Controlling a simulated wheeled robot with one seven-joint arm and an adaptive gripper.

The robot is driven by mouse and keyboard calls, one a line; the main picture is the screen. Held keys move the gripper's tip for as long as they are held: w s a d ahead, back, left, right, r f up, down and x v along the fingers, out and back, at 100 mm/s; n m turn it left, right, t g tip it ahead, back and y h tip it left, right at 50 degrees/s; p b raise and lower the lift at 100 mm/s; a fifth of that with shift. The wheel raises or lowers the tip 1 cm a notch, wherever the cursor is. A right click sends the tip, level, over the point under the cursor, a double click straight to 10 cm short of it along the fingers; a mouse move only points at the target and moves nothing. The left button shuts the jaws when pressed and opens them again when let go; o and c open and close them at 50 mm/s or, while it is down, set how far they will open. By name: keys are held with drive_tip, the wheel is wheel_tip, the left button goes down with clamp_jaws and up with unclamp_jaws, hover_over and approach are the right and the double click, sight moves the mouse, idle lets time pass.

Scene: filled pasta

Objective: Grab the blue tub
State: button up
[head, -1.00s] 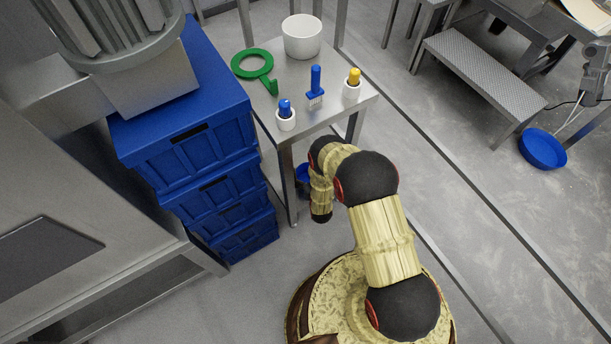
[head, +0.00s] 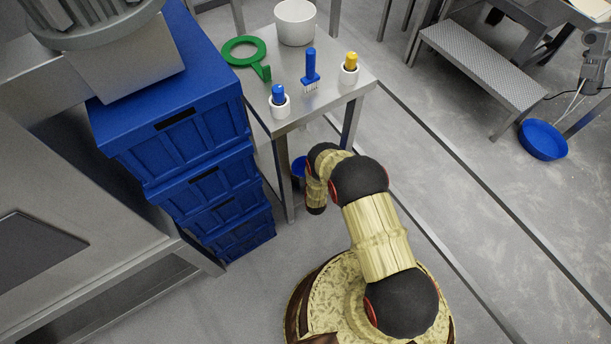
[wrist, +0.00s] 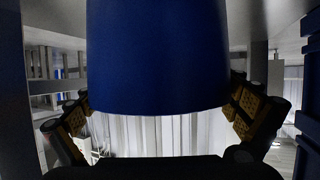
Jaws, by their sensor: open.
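A blue tub (head: 299,167) shows in the head view under the metal table, partly hidden by a table leg and my arm. In the wrist view a large, smooth blue body, apparently this tub (wrist: 158,60), fills the upper middle. Its curved edge lies between the two fingers of my gripper (wrist: 162,118). The fingers stand apart on either side, and I see gaps beside the blue body. My gripper is open; contact with the tub cannot be told. In the head view the fingers are hidden behind my wrist.
The metal table (head: 313,110) holds a white pot (head: 295,24), a green ring-shaped tool (head: 243,52), a blue brush (head: 310,70) and two capped bottles. Stacked blue crates (head: 180,135) stand left. A blue basin (head: 542,140) lies on the floor at right. Floor right of my arm is clear.

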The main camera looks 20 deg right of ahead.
drive_tip(key=shift+b+x, duration=0.35)
drive_tip(key=shift+x, duration=0.9)
drive_tip(key=c, duration=0.8)
drive_tip(key=shift+c, duration=0.5)
